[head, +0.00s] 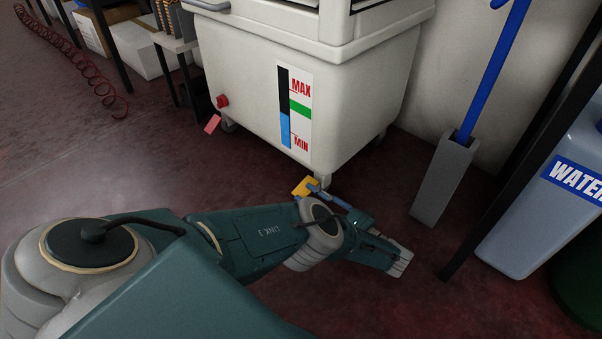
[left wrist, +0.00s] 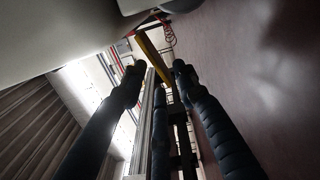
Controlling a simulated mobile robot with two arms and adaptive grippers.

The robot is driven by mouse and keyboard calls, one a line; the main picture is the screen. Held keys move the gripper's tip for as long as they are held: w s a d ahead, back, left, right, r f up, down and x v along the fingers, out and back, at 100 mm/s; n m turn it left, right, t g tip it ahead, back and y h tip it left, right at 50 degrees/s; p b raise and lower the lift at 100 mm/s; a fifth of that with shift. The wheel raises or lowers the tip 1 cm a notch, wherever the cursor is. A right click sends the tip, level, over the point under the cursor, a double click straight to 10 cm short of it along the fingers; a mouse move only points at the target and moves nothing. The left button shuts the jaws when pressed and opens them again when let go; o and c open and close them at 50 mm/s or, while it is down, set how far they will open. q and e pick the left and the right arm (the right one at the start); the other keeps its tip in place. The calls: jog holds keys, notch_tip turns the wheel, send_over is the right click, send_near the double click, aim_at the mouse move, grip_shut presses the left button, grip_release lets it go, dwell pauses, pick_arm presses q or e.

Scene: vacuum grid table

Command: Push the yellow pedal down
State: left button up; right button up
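The yellow pedal (head: 305,187) sits low at the front corner of the white tank (head: 245,75), close to the floor, in the head view. My left gripper (head: 320,190) is right beside it, its fingers pointing at it from the lower right. In the left wrist view the yellow pedal (left wrist: 152,55) shows as a slanted bar in the gap between the two fingertips of my left gripper (left wrist: 158,72). The fingers are apart, with nothing held. I cannot tell whether a finger touches the pedal. My right gripper is not in view.
A red pedal (head: 212,123) sticks out at the tank's left. A caster (head: 318,182) stands by the yellow pedal. To the right are a grey holder (head: 443,180) with a blue handle, a dark table leg (head: 500,205) and a WATER container (head: 545,205). Floor at left is open.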

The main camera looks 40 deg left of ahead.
aim_at(301, 192)
pick_arm(q)
jog(key=shift+w+a, duration=0.2)
jog(key=shift+a, duration=1.65)
